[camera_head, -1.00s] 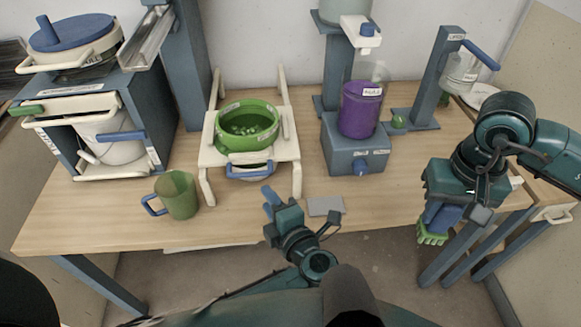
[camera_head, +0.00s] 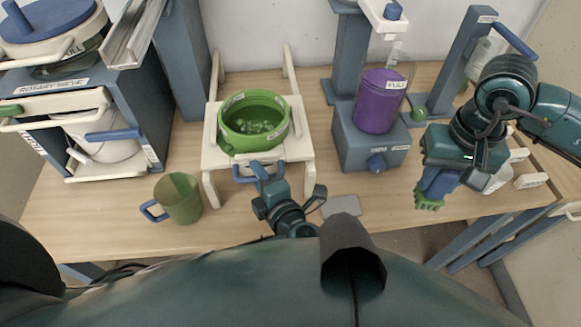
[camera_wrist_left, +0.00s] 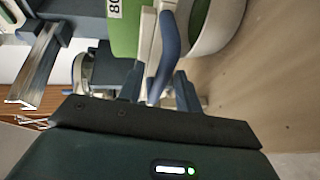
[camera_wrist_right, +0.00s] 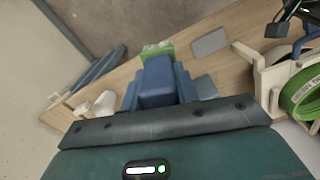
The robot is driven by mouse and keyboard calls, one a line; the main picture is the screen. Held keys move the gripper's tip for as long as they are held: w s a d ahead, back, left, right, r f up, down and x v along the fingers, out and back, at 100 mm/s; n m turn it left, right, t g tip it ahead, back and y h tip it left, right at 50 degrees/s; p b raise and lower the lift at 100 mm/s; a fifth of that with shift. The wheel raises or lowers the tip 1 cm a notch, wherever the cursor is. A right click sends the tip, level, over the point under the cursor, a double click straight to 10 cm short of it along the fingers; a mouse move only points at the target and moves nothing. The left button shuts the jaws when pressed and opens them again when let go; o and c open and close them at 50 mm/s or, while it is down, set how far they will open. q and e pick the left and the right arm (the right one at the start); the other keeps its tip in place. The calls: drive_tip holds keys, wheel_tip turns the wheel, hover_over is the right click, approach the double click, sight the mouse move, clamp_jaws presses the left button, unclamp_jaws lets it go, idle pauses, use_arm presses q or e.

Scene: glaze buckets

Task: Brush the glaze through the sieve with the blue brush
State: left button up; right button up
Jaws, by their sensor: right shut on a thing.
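The green sieve bowl (camera_head: 226,139) sits on a cream stand (camera_head: 211,159), with pale green lumps of glaze (camera_head: 255,126) inside. A blue handle (camera_wrist_left: 169,47) sticks out at its front. My left gripper (camera_head: 268,178) is at the front of the stand, its fingers apart on either side of the handle's near end in the left wrist view (camera_wrist_left: 158,90); contact is unclear. My right gripper (camera_head: 438,178) is shut on the blue brush (camera_head: 430,200), whose green bristles point down near the table's front right. The brush also shows in the right wrist view (camera_wrist_right: 157,82).
A green jug (camera_head: 182,200) with a blue handle stands left of the stand. A purple container (camera_head: 376,105) on a blue-grey base stands to the right. A grey plate (camera_head: 341,206) lies at the front edge. A rotary sieve cabinet (camera_head: 110,100) fills the left.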

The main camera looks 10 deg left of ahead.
use_arm(q)
clamp_jaws()
idle(0.4)
